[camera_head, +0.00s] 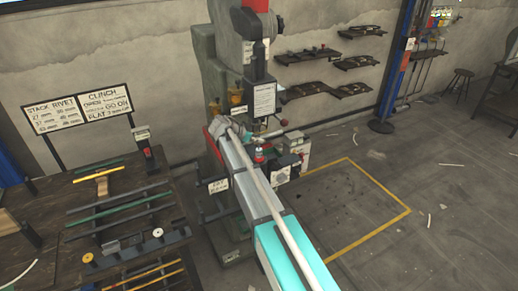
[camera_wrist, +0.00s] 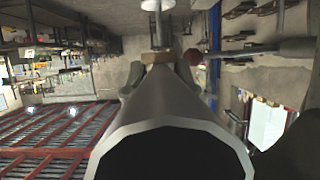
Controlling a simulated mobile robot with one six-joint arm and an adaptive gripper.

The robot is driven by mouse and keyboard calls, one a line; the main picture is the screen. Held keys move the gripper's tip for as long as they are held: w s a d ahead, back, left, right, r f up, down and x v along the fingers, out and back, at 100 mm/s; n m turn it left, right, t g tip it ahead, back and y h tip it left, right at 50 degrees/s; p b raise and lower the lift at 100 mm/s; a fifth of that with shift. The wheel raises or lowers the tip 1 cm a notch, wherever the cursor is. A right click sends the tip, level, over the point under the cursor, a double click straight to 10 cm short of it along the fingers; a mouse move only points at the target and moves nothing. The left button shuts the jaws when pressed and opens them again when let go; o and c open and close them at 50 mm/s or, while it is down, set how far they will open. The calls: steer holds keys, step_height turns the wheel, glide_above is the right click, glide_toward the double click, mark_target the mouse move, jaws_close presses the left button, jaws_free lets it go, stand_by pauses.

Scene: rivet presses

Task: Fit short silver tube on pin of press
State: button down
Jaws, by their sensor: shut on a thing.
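My gripper (camera_head: 228,127) is in front of the press (camera_head: 203,65), close to its work area, and my forearm hides what lies below. In the wrist view my gripper (camera_wrist: 162,82) is shut on the short silver tube (camera_wrist: 165,110), a finger on each side. The tube's dark open end faces the camera and its body runs away toward the press. Beyond it, a thin pale post (camera_wrist: 160,28), possibly the press pin, rises in line with the tube. I cannot tell whether tube and post touch. The tube is not distinct in the head view.
A lever with a red knob (camera_wrist: 193,57) reaches in from the right, close beside the tube's far end. A workbench (camera_head: 40,215) with racks of rods stands left of the press.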

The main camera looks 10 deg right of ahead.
stand_by(0.3)
steer(key=shift+c, duration=1.7)
jaws_free()
steer(key=shift+s, duration=0.1)
